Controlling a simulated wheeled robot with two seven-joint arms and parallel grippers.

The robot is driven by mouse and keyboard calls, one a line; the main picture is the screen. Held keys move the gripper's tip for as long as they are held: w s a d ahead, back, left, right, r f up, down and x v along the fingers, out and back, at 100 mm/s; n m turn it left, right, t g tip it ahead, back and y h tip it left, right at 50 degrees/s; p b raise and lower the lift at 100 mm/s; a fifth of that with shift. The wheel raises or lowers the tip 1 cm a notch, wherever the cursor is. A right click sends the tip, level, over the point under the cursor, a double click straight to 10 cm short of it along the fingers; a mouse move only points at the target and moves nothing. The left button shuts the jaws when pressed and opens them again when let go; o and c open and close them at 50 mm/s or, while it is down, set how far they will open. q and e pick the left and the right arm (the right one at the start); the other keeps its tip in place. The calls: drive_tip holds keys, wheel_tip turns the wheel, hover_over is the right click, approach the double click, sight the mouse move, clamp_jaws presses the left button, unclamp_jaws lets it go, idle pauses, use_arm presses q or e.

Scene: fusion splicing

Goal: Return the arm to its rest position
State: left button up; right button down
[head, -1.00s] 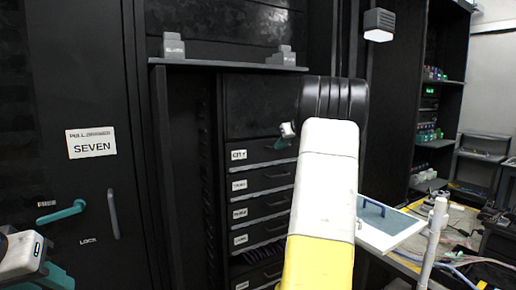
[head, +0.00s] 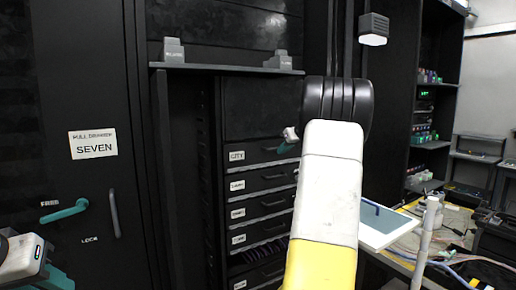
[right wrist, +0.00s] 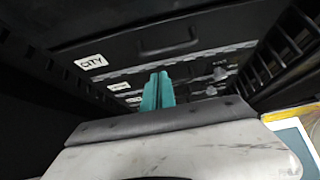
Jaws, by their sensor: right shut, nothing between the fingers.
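My right arm (head: 327,190), white and yellow with a black joint, rises in front of the drawer cabinet in the head view. My right gripper (head: 287,146) shows small and teal to the left of that arm, in front of the upper drawers and mostly hidden. In the right wrist view its two teal fingers (right wrist: 158,91) are together with nothing between them, pointing toward the drawer fronts. My left gripper (head: 40,275) is cut off at the lower left corner, and its fingers cannot be made out.
A column of labelled drawers, the top one marked CITY (head: 237,155), stands in the black cabinet. A door sign (head: 93,144) reads SEVEN, above a teal handle (head: 64,211) between FREE and LOCK. A cluttered bench (head: 455,222) and a light panel (head: 385,228) lie at right.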

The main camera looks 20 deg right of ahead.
drive_tip(key=s+r, duration=0.3)
drive_tip(key=r, duration=0.6)
drive_tip(key=shift+s, duration=0.4)
drive_tip(key=s+a+f+n+g+y, duration=0.1)
drive_tip(key=s+a+f+n, duration=0.1)
drive_tip(key=s+a+n, duration=0.5)
drive_tip(key=s+a+f+n+g, duration=0.1)
drive_tip(key=s+a+n, duration=0.1)
drive_tip(key=a+n, duration=0.5)
drive_tip(key=s+a+f+n+g+y, duration=0.15)
drive_tip(key=s+a+n, duration=0.3)
drive_tip(key=a, duration=0.55)
drive_tip(key=s+a+f+n, duration=0.5)
drive_tip(key=s+f+n, duration=0.2)
drive_tip(key=s+n, duration=0.1)
drive_tip(key=s+a+f+n+h, duration=0.1)
drive_tip(key=s+a+f+n, duration=0.5)
drive_tip(key=s+n, duration=0.3)
drive_tip(key=shift+s+a+f+g, duration=0.25)
drive_tip(key=shift+s+f+g, duration=0.2)
drive_tip(key=shift+s, duration=0.2)
drive_tip(key=shift+d+r, duration=0.1)
